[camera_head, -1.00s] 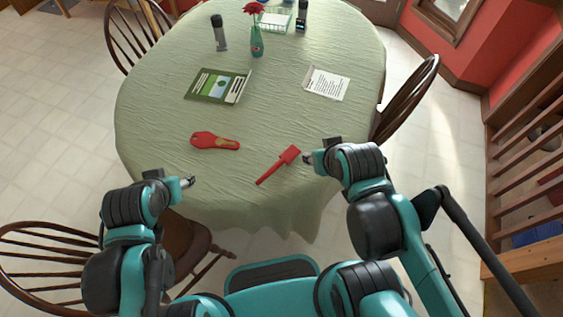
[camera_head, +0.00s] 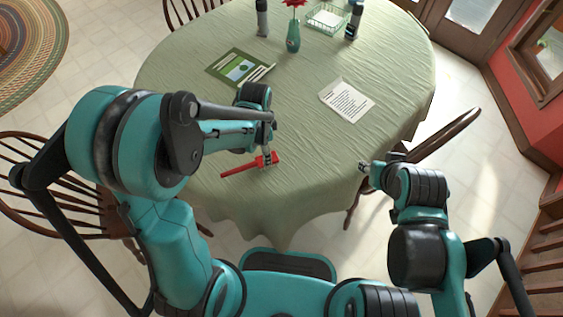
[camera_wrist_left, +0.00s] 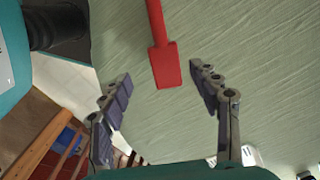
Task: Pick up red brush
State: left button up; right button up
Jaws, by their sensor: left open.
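The red brush (camera_head: 238,171) lies on the green-clothed round table (camera_head: 310,190) near its front edge, its handle pointing left. My left gripper (camera_head: 266,157) is over the brush's wide right end in the head view. In the left wrist view the open left gripper (camera_wrist_left: 159,82) has the wide end of the red brush (camera_wrist_left: 165,65) between and slightly beyond its fingertips, with no visible contact. My right gripper (camera_head: 364,168) is by the table's right front edge, away from the brush; its jaws are too small to read.
A green booklet (camera_head: 238,68) and a printed sheet (camera_head: 347,100) lie farther back. A vase with a red flower (camera_head: 293,37), two dark cylinders and a wire basket (camera_head: 328,18) stand at the back. A chair (camera_head: 440,138) is at right. My left arm covers the table's left part.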

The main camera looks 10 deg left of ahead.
aim_at(262, 161)
pick_arm(q)
notch_tip(262, 161, down, 3)
jog(key=shift+b, duration=0.55)
jog(key=f+b, duration=0.2)
jog(key=f, duration=0.1)
jog(key=f+b, duration=0.1)
jog(key=f, duration=0.1)
jog(key=shift+w+a+f, duration=0.15)
jog(key=shift+w+a, duration=0.1)
jog(key=shift+w, duration=0.05)
jog(key=shift+c, duration=0.4)
jog(key=c, duration=1.3)
